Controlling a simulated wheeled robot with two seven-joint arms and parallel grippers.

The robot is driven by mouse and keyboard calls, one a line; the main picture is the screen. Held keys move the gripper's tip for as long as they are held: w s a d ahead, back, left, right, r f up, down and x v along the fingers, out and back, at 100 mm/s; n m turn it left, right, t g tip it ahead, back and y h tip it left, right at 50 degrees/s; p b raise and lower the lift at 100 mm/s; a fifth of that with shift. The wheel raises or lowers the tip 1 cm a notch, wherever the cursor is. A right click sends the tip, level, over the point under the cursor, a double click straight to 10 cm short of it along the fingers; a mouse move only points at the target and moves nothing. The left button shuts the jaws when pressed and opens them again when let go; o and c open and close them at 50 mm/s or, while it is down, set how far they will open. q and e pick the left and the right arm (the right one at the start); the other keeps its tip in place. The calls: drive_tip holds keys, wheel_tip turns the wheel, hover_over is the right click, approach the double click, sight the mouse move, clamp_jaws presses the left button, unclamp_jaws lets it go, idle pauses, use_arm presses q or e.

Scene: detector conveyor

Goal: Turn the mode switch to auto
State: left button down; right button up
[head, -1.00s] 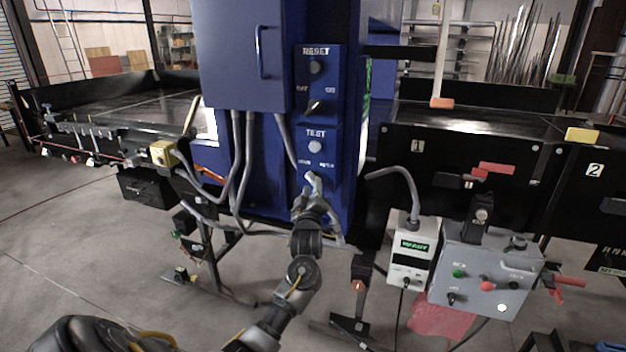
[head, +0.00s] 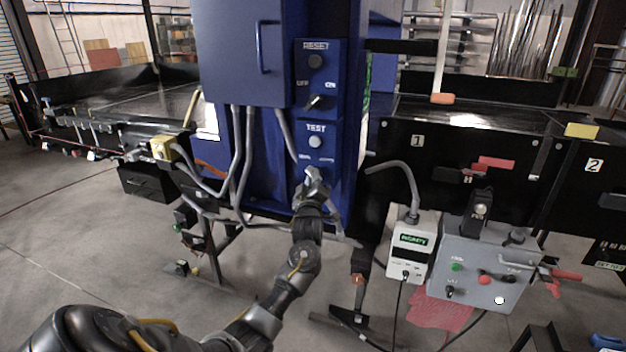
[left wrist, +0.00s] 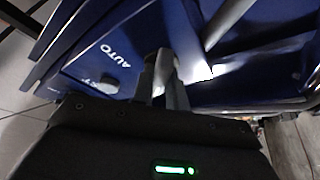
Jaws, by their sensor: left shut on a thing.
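The mode switch sits on the lower blue panel (head: 333,145) under the TEST button (head: 315,142); my gripper covers its knob in the head view. My left gripper (head: 313,176) reaches this panel from below. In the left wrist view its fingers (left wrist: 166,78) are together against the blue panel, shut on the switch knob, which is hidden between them. The AUTO label (left wrist: 115,56) shows just left of the fingers, with part of another label near it. The knob's pointing direction cannot be seen. My right gripper is not in view.
Above is a RESET button (head: 316,61) and an OFF/ON switch (head: 314,102). Grey conduits (head: 238,165) hang left of the panel. A white READY box (head: 411,245) and a grey control box (head: 480,268) stand at right. Black conveyors lie on both sides.

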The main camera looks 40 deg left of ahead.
use_arm(q)
drive_tip(key=shift+m, duration=0.3)
drive_tip(key=shift+s+a+m+t+h+b, duration=0.1)
drive_tip(key=shift+m+t+h+b, duration=0.6)
drive_tip(key=shift+m+h, duration=2.3)
drive_tip(key=shift+w+a+m+t+h+b, duration=0.1)
drive_tip(key=shift+m+t+h+b, duration=0.6)
drive_tip(key=shift+m, duration=4.55)
drive_tip(key=shift+s+a+m+t+h+b, duration=0.1)
drive_tip(key=shift+m+t+h+b, duration=0.6)
drive_tip(key=shift+m+h, duration=2.35)
drive_tip(key=m+y, duration=0.2)
drive_tip(key=shift+m, duration=0.3)
drive_tip(key=c, duration=1.4)
unclamp_jaws()
